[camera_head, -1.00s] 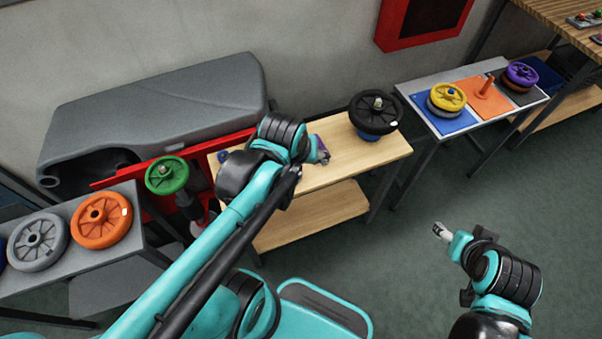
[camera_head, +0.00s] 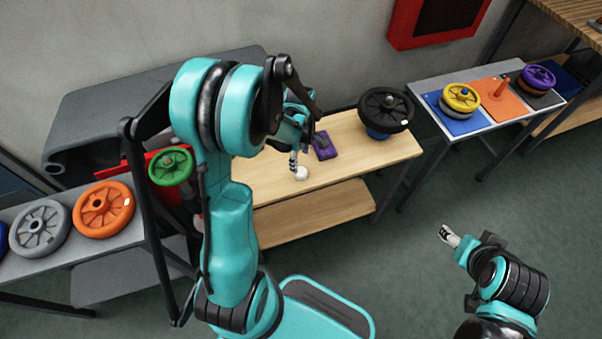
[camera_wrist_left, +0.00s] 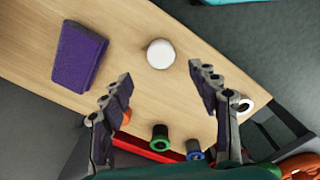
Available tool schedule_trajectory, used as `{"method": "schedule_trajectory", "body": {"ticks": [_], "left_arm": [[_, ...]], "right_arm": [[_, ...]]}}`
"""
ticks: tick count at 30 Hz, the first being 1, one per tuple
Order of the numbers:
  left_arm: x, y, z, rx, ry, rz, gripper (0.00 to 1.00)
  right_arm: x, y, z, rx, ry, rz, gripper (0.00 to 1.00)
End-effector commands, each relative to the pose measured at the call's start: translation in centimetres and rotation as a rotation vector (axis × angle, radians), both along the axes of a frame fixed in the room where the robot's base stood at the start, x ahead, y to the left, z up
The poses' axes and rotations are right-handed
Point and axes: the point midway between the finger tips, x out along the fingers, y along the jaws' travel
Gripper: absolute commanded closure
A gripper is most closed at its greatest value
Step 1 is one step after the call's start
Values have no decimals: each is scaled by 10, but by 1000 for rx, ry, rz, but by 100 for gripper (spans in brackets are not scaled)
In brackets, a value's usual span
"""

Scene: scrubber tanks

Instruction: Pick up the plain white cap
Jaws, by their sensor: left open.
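The plain white cap (camera_head: 301,173) lies on the wooden table (camera_head: 350,180), close to its near edge. In the left wrist view the cap (camera_wrist_left: 160,53) is a round white disc on bare wood. My left gripper (camera_head: 293,160) is just above and beside the cap. In its wrist view the fingers (camera_wrist_left: 160,73) are spread apart with nothing between them, and the cap shows just beyond the gap between the tips. My right gripper (camera_head: 446,234) is over the floor at the right, away from the table; its jaw opening is too small to tell.
A purple block (camera_wrist_left: 78,55) lies beside the cap. Green (camera_wrist_left: 160,138) and blue (camera_wrist_left: 194,149) cylindrical parts are near the gripper's base in the wrist view. Bare wood surrounds the cap.

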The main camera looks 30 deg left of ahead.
Motion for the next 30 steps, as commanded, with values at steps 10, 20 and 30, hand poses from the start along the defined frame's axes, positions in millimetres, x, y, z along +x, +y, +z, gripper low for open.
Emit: {"method": "schedule_trajectory", "body": {"ticks": [10,20,30], "left_arm": [[-1,-2,-38,0,0,-1,39],[-2,-4,-75,0,-1,-1,39],[-2,-4,-73,0,-1,-1,84]], "right_arm": [[0,0,-19,0,0,0,38],[0,0,-37,0,0,0,38],[0,0,-36,0,0,0,38]]}}
